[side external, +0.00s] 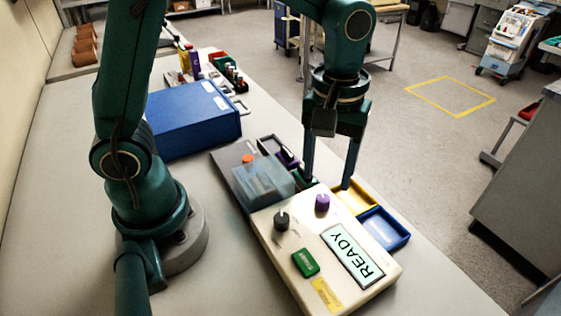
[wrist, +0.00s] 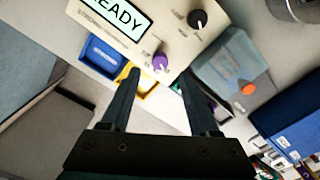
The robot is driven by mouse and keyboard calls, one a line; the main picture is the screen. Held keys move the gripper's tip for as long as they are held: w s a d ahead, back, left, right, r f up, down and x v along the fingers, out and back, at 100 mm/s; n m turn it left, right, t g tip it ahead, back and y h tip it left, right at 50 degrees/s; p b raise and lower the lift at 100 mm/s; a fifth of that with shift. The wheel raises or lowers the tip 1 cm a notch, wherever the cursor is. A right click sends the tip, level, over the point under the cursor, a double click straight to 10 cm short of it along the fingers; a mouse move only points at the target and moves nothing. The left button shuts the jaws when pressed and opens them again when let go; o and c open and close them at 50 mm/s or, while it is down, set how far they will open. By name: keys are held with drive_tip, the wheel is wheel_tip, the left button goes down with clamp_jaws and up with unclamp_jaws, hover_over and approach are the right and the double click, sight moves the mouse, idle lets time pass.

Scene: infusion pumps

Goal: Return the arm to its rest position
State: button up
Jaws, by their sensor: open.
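My gripper (side external: 328,180) hangs fingers-down by the back edge of the cream infusion pump (side external: 296,284), near its purple knob (side external: 322,203). In the wrist view my gripper (wrist: 158,80) has its two fingers spread with nothing between them. Whether the fingertips touch anything is hard to tell. The pump's display (side external: 352,255) reads READY. A black knob (side external: 281,220) and a green button (side external: 305,262) are also on its top face.
A clear box-like cover (side external: 262,181) with an orange knob is beside the pump. Yellow (side external: 354,196) and blue (side external: 383,230) trays sit along the bench edge. A large blue case (side external: 192,120) stands farther back. Open air lies above the bench.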

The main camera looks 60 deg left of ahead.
drive_tip(key=s+a+r+t, duration=0.4)
drive_tip(key=r, duration=0.4)
drive_tip(key=s+a+f+m+t, duration=0.1)
drive_tip(key=s+f+m, duration=0.1)
drive_tip(key=s+m, duration=0.4)
drive_tip(key=shift+a+m+t, duration=0.2)
drive_tip(key=shift+m+t, duration=0.1)
drive_tip(key=shift+m, duration=0.2)
